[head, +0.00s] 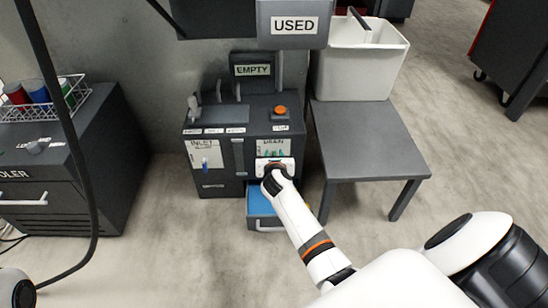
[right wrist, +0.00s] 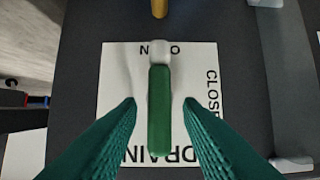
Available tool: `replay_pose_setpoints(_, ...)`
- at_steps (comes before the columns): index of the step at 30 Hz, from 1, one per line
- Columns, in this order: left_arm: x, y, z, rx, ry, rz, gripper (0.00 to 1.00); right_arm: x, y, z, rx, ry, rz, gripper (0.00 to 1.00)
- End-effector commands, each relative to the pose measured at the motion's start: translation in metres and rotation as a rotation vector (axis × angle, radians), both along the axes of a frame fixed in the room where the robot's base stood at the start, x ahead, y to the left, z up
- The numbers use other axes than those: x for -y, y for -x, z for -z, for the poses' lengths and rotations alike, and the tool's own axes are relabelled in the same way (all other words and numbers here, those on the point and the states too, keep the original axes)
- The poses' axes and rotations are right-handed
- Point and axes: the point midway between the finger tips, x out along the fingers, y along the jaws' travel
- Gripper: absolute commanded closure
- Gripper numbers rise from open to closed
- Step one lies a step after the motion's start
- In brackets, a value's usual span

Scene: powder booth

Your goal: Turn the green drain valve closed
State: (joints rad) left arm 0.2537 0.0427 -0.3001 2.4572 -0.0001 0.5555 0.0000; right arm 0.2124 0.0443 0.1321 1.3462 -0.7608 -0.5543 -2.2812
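The drain valve has a green lever (right wrist: 159,112) on a pale hub, over a white label (right wrist: 115,65) reading OPEN, CLOSED and DRAIN. In the right wrist view the lever runs straight down from the hub beside OPEN toward the DRAIN lettering; CLOSED is to the right. My right gripper (right wrist: 159,103) is open, its two green ridged fingers on either side of the lever with a gap on both sides. In the head view my right gripper (head: 273,157) is at the DRAIN label on the dark machine (head: 237,180). The lever cannot be made out there. My left gripper is not seen.
A blue drawer or tray (head: 262,201) stands out below the drain. An orange button (head: 280,110) is on top of the machine. A grey table (head: 372,140) with a white bin (head: 358,65) stands to the right. A dark cabinet (head: 60,165) stands left; floor between is clear.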

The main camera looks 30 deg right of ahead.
Motion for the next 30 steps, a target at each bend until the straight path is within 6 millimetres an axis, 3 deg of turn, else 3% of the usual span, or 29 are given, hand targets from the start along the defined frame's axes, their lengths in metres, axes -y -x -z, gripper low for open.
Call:
replay_pose_setpoints(4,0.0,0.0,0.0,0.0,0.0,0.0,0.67,0.0,0.0,0.0,0.0,0.0,0.0,0.67)
replay_pose_setpoints(10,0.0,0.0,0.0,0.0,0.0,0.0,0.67,0.0,0.0,0.0,0.0,0.0,0.0,0.98)
replay_pose_setpoints(11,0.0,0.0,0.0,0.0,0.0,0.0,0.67,0.0,0.0,0.0,0.0,0.0,0.0,1.0)
replay_pose_setpoints(23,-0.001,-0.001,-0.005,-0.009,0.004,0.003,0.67,0.002,0.002,-0.002,0.033,-0.056,0.0,1.0)
replay_pose_setpoints(30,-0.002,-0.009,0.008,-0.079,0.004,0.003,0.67,0.005,0.004,-0.002,0.119,-0.198,0.0,1.0)
